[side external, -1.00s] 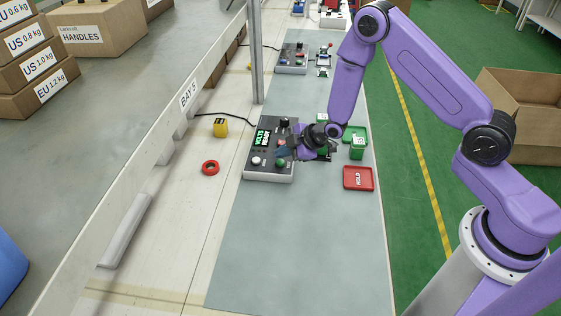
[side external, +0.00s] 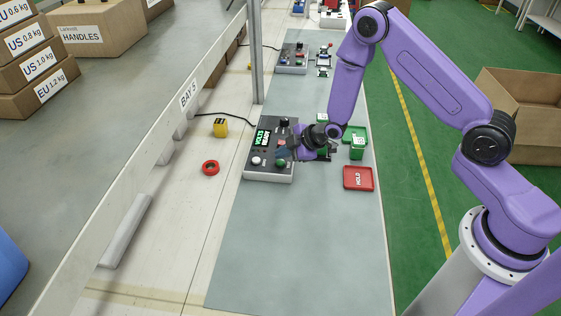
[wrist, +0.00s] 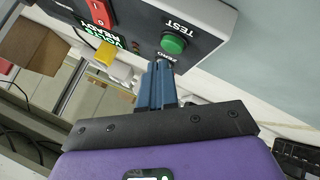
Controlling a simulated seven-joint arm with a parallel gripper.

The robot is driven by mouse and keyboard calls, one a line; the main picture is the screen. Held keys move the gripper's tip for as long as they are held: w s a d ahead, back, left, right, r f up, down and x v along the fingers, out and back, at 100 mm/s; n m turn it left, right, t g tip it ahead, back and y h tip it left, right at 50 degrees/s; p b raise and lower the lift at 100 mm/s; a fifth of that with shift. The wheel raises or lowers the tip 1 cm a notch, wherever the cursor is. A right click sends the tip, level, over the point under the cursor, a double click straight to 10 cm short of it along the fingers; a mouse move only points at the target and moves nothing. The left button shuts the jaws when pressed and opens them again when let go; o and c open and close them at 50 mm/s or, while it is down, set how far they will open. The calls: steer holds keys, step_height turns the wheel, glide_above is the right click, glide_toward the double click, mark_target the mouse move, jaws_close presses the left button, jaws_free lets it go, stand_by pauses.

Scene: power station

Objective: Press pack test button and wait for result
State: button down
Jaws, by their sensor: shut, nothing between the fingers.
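The grey test box (side external: 267,172) sits on the bench mat with a lit green display (side external: 262,139) and several buttons. In the wrist view its display (wrist: 115,38) reads "VOLTS READY". The green button (wrist: 173,43), labelled TEST, is on the panel near a ZERO label; it also shows in the side view (side external: 281,162). My gripper (side external: 284,154) is shut and empty over the right part of the box. In the wrist view the blue fingertips (wrist: 159,66) are close together just below the green button and cover part of the ZERO area. I cannot tell whether they touch the panel.
A green tray (side external: 355,134) holding a green block (side external: 357,151) and a red HOLD tray (side external: 358,179) stand right of the box. The front mat is clear.

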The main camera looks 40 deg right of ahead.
mark_target(283, 163)
steer(key=shift+f, duration=0.35)
steer(key=shift+f, duration=0.45)
stand_by(0.9)
steer(key=shift+r, duration=0.85)
steer(key=shift+r, duration=0.1)
steer(key=shift+r, duration=2.4)
